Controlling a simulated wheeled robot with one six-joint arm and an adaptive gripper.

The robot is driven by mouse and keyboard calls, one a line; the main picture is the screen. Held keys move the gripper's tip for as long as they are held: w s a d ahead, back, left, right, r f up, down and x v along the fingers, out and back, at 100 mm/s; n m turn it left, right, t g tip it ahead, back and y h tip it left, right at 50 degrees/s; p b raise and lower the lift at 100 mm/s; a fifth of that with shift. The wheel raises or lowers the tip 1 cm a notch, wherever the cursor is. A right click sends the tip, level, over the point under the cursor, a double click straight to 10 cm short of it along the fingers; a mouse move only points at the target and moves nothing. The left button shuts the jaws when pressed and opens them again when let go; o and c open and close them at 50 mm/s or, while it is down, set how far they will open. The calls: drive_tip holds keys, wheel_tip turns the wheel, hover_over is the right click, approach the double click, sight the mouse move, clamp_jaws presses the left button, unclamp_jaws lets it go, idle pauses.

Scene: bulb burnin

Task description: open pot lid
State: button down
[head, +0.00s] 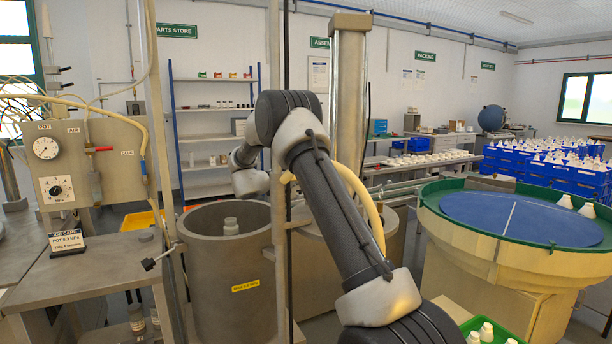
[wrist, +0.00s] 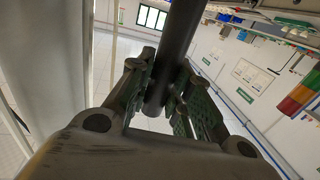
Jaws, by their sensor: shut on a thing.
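The grey pot (head: 228,270) stands left of centre in the head view with its mouth uncovered. A pale bottle (head: 230,227) shows inside it. I cannot make out the lid for certain in either view. In the wrist view my gripper (wrist: 163,88) is shut around a dark round bar (wrist: 181,38), one finger on each side. The bar runs up out of the picture, so what it belongs to is hidden. In the head view my arm bends over beside the pot, and my gripper cannot be made out there.
A control panel with gauges (head: 95,165) and a bench with a job card (head: 66,242) stand left of the pot. A wide grey drum (head: 325,275) is just right of it. A green-rimmed round table (head: 515,222) stands at the right, with blue crates (head: 545,175) behind.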

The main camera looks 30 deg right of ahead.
drive_tip(key=shift+r, duration=0.15)
drive_tip(key=c, duration=1.3)
unclamp_jaws()
drive_tip(key=s+a, duration=0.1)
drive_tip(key=a, duration=1.1)
drive_tip(key=shift+s, duration=0.1)
